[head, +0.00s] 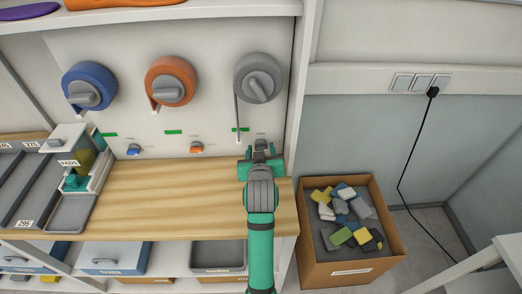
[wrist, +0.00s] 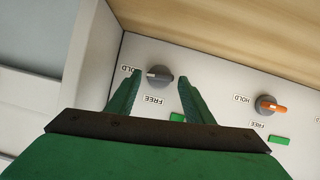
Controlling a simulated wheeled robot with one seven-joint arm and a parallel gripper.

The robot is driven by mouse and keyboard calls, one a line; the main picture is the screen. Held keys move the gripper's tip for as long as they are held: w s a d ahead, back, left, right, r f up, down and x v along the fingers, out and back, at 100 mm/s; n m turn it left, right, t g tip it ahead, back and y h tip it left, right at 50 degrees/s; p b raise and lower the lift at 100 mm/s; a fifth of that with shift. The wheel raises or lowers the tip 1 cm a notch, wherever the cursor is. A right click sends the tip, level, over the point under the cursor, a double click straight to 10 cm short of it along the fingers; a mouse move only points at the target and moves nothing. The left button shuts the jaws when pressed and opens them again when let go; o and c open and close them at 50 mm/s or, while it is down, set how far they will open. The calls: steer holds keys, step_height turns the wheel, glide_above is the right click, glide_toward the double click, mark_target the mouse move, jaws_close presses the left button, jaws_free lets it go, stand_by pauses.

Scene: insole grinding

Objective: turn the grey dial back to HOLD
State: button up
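The small grey dial (wrist: 159,76) sits on the white panel, with a HOLD label (wrist: 130,70) to its left and a FREE label (wrist: 154,99) below it in the wrist view. I cannot tell for sure which label its pointer faces. In the head view the grey dial (head: 260,144) shows just beyond my gripper, partly hidden. My gripper (head: 260,157) is open. In the wrist view its green fingertips (wrist: 160,79) stand apart, one on each side of the dial, with gaps; I see no contact.
An orange dial (wrist: 268,104) and a blue dial (head: 133,149) sit along the same panel. Large blue (head: 89,85), orange (head: 170,80) and grey (head: 258,77) reels hang above. The wooden worktop (head: 165,190) is clear near my arm. A cardboard box (head: 347,267) of blocks stands right.

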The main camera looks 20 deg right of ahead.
steer(key=c, duration=0.7)
steer(key=shift+m+y, duration=0.4)
steer(key=shift+m, duration=0.2)
steer(key=shift+c, duration=0.2)
steer(key=o, duration=1.1)
steer(key=shift+d, duration=0.1)
steer(key=shift+c, duration=0.2)
steer(key=v, duration=1.1)
steer(key=shift+f, duration=0.15)
